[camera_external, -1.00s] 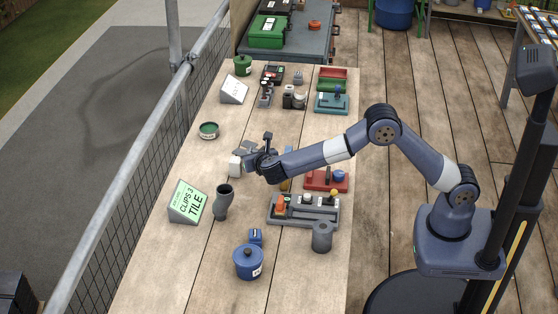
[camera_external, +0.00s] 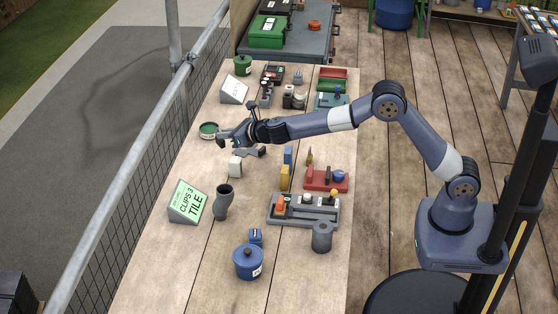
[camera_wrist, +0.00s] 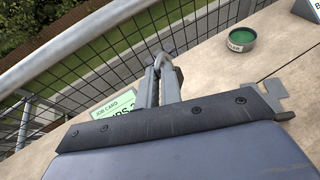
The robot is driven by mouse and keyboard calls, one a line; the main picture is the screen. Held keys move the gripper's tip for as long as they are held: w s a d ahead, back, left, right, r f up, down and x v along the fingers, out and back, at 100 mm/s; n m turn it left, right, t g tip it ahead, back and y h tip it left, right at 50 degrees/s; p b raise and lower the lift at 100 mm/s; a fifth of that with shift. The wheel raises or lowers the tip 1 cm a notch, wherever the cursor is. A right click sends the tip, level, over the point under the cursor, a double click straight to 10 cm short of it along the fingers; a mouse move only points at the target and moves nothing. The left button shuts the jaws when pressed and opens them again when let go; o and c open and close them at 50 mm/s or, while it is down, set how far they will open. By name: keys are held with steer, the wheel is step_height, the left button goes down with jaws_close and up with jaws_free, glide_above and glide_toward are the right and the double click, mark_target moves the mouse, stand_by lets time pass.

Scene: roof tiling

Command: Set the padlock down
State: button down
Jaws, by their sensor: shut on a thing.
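My gripper (camera_external: 227,137) is over the left part of the bench, close to the round green tin (camera_external: 208,131). In the wrist view its two grey fingers (camera_wrist: 160,74) are close together. They are shut on a small grey thing at their tips, seemingly the padlock (camera_wrist: 164,59). Only a little of it shows, with a curved, shackle-like outline; the fingers hide the rest. In the outside view I cannot make the padlock out apart from the gripper.
A green job card stand (camera_external: 188,202) and a grey vase-like pot (camera_external: 223,202) stand nearer. A mesh railing (camera_external: 150,165) runs along the left edge. Bare bench lies left of the white block.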

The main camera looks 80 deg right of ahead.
steer(key=s+a+n+g+y+p, duration=0.2)
steer(key=s+a+n+y+p, duration=0.15)
steer(key=n+y, duration=0.65)
steer(key=shift+m+y, duration=0.5)
steer(key=shift+y, duration=0.1)
steer(key=f, duration=0.5)
steer(key=f+p, duration=0.1)
steer(key=f, duration=0.4)
steer(key=a+f, duration=0.1)
steer(key=f, duration=0.4)
steer(key=shift+s+f+p, duration=0.15)
steer(key=shift+s+p, duration=0.15)
steer(key=shift+s, duration=0.05)
steer(key=shift+f+b, duration=0.25)
steer(key=shift+b, duration=0.1)
steer(key=c, duration=1.6)
jaws_free()
steer(key=shift+r, duration=0.15)
